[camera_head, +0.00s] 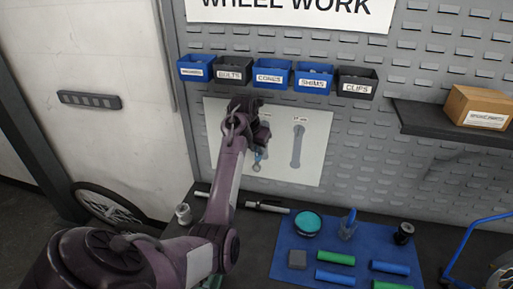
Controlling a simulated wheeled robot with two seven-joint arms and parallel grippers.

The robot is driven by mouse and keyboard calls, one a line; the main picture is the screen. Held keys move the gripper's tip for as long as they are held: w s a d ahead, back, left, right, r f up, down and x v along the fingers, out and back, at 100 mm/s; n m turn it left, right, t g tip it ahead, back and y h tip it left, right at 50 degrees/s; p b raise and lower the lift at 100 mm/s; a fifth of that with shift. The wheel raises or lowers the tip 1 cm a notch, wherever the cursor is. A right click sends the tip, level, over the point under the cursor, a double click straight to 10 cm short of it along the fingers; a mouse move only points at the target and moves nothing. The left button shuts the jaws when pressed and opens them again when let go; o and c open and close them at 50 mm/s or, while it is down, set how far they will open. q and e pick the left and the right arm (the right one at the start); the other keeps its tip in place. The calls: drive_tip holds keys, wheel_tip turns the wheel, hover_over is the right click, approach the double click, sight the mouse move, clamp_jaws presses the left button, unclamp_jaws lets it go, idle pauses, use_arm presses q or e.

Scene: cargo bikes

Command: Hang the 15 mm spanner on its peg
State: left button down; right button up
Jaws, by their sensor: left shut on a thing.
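My left gripper (261,138) is raised in front of the white board on the pegboard, and its arm comes in from the lower left. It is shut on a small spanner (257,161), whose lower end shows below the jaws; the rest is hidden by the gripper. The white board (227,150) bears a grey spanner shape (298,146) on its right half, under a small label too small to read. The peg behind my gripper is hidden, and I cannot tell whether the spanner touches it. My right gripper is not in view.
Several labelled bins (273,73) hang just above the board. A shelf (446,124) with a cardboard box (479,107) juts out at right. Below, a blue mat (343,229) on the dark bench holds several small items, including a teal-topped round tin (307,223).

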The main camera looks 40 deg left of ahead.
use_arm(q)
drive_tip(key=c, duration=1.2)
unclamp_jaws()
drive_tip(key=b+v, duration=0.3)
drive_tip(key=v, duration=0.4)
drive_tip(key=shift+s+r, duration=0.15)
drive_tip(key=shift+r, duration=0.2)
